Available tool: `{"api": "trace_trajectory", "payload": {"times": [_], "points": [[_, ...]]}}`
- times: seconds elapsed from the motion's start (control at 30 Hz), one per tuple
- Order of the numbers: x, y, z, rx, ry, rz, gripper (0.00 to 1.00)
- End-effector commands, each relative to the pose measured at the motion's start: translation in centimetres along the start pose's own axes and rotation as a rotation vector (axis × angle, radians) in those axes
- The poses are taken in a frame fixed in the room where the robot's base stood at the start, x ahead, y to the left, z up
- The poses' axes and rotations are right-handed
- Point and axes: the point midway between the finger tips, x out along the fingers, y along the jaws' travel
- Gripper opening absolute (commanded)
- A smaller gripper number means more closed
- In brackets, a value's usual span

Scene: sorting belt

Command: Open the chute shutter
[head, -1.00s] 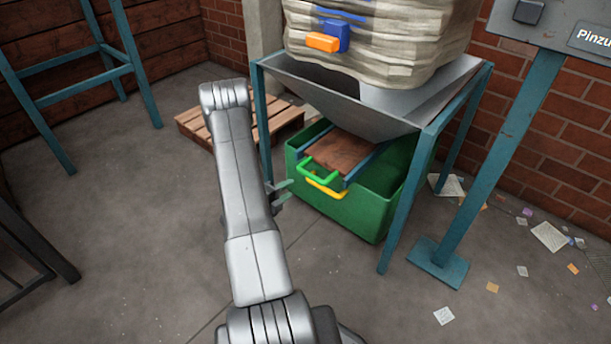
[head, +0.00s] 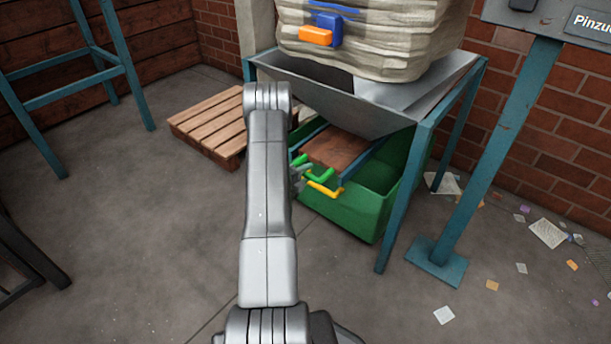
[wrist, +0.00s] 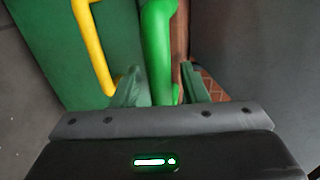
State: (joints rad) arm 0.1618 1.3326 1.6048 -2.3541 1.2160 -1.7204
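The chute shutter is a brown plate (head: 335,147) in blue side rails under the grey hopper (head: 375,95). A green handle (head: 318,174) and a yellow handle (head: 325,189) are at its front, the yellow one lower. My gripper (head: 299,174) is at the green handle, partly hidden by my arm. In the wrist view the green handle (wrist: 158,45) runs between my two green fingertips (wrist: 160,78). A thin brown gap shows between the handle and the right finger. The left finger looks close against it; contact is unclear. The yellow handle (wrist: 92,45) lies outside the left finger.
A green bin (head: 350,212) stands below the shutter. Teal hopper legs (head: 405,200) and a teal sign post (head: 478,175) stand to the right. A wooden pallet (head: 212,125) lies at left behind. Paper scraps (head: 443,315) litter the floor. The left floor is mostly clear.

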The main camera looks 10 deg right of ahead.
Motion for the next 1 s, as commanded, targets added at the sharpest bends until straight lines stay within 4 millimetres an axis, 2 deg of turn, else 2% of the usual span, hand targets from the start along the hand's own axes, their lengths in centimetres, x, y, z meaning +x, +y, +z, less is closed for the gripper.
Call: {"api": "trace_trajectory", "payload": {"times": [0.07,0.1,0.3,0.53,0.67,0.77,1.0], "points": [[0.0,0.0,0.0,0.0,0.0,0.0,0.4],[0.0,0.0,0.0,0.0,0.0,0.0,0.36],[0.0,0.0,0.0,0.0,0.0,0.0,0.0],[-0.4,0.1,0.0,-0.001,0.0,0.001,0.0],[-1.8,0.3,0.1,-0.003,-0.001,0.002,0.0],[-3.7,0.7,0.1,-0.005,-0.003,0.002,0.0],[-9.7,2.0,0.1,-0.005,-0.005,0.003,0.0]]}}
